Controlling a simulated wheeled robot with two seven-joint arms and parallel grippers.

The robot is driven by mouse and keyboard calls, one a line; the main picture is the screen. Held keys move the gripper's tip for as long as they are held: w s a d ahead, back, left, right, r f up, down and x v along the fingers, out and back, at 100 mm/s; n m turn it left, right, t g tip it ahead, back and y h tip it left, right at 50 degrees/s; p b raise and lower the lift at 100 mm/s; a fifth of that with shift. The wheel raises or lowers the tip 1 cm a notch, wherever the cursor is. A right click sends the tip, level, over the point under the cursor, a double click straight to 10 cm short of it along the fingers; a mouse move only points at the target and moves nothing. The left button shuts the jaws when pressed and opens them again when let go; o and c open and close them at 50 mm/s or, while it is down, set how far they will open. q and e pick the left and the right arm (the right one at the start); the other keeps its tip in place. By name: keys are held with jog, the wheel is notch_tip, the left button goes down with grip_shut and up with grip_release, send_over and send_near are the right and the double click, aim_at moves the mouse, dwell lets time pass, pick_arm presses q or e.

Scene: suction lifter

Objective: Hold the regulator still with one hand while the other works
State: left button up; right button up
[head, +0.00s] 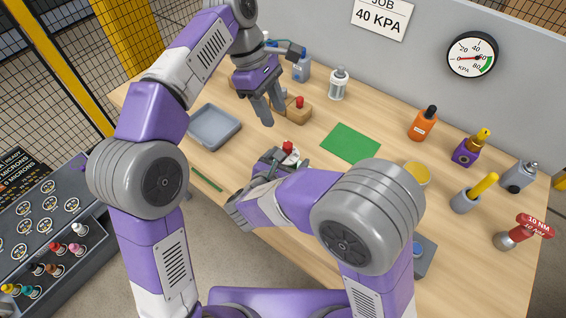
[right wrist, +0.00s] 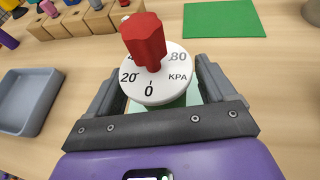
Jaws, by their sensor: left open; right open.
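The regulator is a white dial (right wrist: 160,78) marked 0, 20, 80 and KPA, with a red knob (right wrist: 144,38) on top. In the head view the red knob (head: 288,147) and part of the dial show at the table's front middle. My right gripper (right wrist: 155,95) is open, with one finger on each side of the regulator; I cannot tell whether they touch it. It partly hides the regulator in the head view. My left gripper (head: 270,112) is open and empty, pointing down above the table, behind and left of the regulator.
A wooden block (head: 297,110) with a red-topped piece stands beside my left gripper. A grey tray (head: 215,145) lies left, a green mat (head: 350,144) right. Bottles and tools stand farther right. The wall gauge (head: 472,54) has a red needle; a sign (head: 382,14) reads JOB 40 KPA.

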jog(key=shift+c, duration=0.2)
jog(key=c, duration=1.1)
